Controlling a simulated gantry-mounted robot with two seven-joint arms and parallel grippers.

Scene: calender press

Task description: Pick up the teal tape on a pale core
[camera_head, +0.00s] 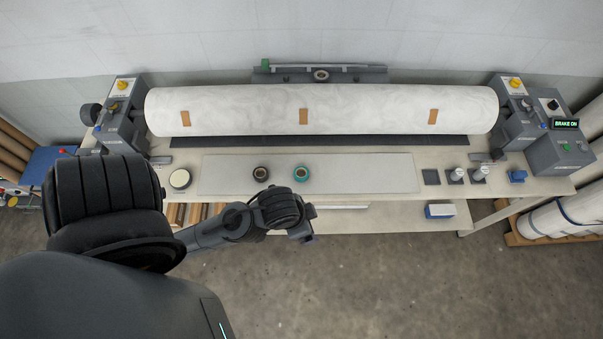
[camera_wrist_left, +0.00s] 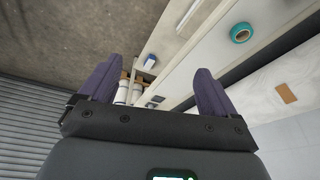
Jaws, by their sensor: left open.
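The teal tape on a pale core (camera_head: 301,174) lies flat on the pale strip of the bench, right of a dark tape roll (camera_head: 260,174). The teal tape also shows at the upper right of the left wrist view (camera_wrist_left: 241,32), beyond the fingers and apart from them. My left gripper (camera_head: 308,234) is in front of the bench's front edge, nearer to me than the teal tape. In the left wrist view its two purple fingers (camera_wrist_left: 152,88) are wide apart with nothing between them. My right gripper is not in view.
A large white roll (camera_head: 370,107) spans the back of the bench. A cream round item (camera_head: 180,179) lies at the left. A dark square pad (camera_head: 431,177), two small metal-topped items and a blue item (camera_head: 517,176) are at the right. A shelf (camera_head: 375,218) runs below.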

